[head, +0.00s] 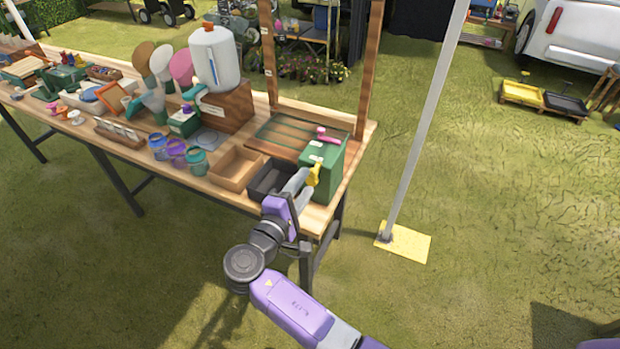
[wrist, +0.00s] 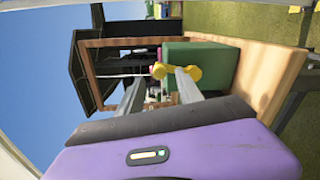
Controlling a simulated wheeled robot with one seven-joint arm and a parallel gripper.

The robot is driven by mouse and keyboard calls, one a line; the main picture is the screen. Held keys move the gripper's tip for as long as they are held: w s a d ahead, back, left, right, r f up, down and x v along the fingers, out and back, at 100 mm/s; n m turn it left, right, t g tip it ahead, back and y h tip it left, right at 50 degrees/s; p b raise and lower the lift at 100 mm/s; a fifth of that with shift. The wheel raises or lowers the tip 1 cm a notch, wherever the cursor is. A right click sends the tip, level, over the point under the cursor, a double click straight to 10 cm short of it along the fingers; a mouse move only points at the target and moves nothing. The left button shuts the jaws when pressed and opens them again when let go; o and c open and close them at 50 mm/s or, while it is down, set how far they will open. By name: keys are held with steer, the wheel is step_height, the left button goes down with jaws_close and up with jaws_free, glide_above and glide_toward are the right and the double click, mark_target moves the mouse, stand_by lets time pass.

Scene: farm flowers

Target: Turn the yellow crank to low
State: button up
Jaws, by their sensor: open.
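The yellow crank (head: 314,174) is on the front face of a green box (head: 332,172) at the right end of the wooden table. In the wrist view the crank (wrist: 159,70) lies across the picture just beyond my fingertips. My gripper (head: 298,178) is open, with its fingers pointing at the crank from the left side of the box. In the wrist view my gripper (wrist: 158,82) has one finger overlapping the crank and the other clear to the left. I cannot tell whether a finger touches it. The low mark cannot be read.
A pink handle (head: 326,136) sits on top of the green box. A black tray (head: 258,190) and a wooden tray (head: 222,182) stand left of my gripper. A wooden post (head: 370,70) rises behind the box. Open grass lies to the right.

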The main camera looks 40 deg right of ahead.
steer(key=shift+v, duration=1.35)
